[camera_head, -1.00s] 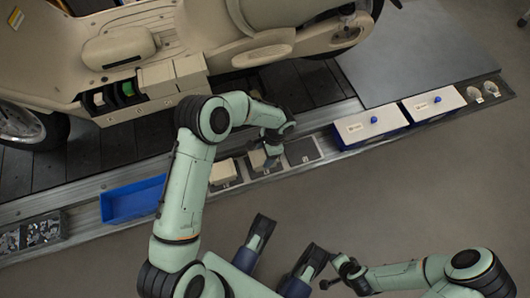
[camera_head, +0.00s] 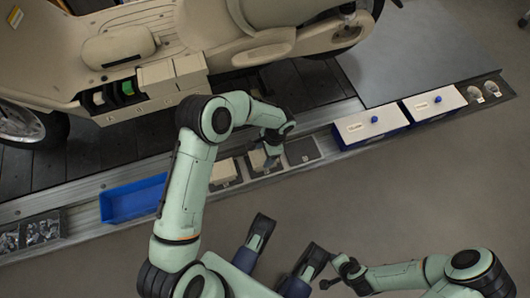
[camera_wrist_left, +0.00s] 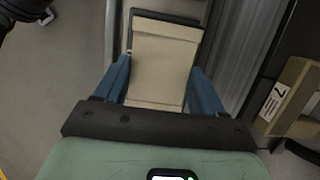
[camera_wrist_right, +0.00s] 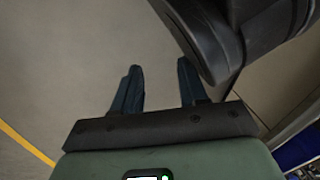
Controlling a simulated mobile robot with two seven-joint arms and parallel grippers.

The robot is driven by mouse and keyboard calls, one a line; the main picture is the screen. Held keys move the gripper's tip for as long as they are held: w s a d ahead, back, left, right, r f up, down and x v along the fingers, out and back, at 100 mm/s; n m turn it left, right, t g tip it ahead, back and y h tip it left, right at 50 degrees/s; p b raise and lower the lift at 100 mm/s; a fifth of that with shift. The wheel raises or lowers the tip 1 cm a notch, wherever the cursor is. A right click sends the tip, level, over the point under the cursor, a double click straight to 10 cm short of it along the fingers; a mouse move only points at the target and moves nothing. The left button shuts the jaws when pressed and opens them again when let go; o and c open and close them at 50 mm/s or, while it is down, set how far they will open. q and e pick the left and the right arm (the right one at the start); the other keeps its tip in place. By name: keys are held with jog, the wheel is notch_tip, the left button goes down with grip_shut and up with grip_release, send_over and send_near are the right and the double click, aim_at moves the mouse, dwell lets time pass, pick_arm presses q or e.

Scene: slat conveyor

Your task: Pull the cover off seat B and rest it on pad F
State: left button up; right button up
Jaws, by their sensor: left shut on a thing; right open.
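My left gripper (camera_head: 272,153) is low over the row of dark pads beside the conveyor. In the left wrist view its two blue fingers (camera_wrist_left: 160,85) are shut on the sides of a cream cover (camera_wrist_left: 165,60), which sits over a dark pad. The cover also shows partly in the head view (camera_head: 259,160), under the gripper. A second cream cover (camera_head: 223,171) sits on the pad to its left, and an empty dark pad (camera_head: 303,150) is to its right. The letters on pads and seats are too small to read. My right gripper (camera_wrist_right: 160,88) is open and empty, away from the row.
A cream scooter (camera_head: 250,25) stands on the slat conveyor (camera_head: 110,158). Its side has cream covers (camera_head: 172,78) and an open bay with a green part (camera_head: 127,88). A blue bin (camera_head: 133,200) is left of the pads; white-lidded blue boxes (camera_head: 370,125) are right.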

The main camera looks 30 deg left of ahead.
dwell(0.3)
pick_arm(q)
jog(key=o, duration=1.2)
jog(key=shift+o, duration=0.2)
jog(key=shift+v, duration=0.85)
jog(key=p+v, duration=0.3)
jog(key=v, duration=0.8)
jog(key=shift+r, duration=0.25)
pick_arm(e)
jog(key=shift+t, duration=0.6)
jog(key=w+r, duration=0.1)
jog(key=r, duration=0.2)
jog(key=w+a+r, duration=0.1)
jog(key=shift+w+r, duration=0.3)
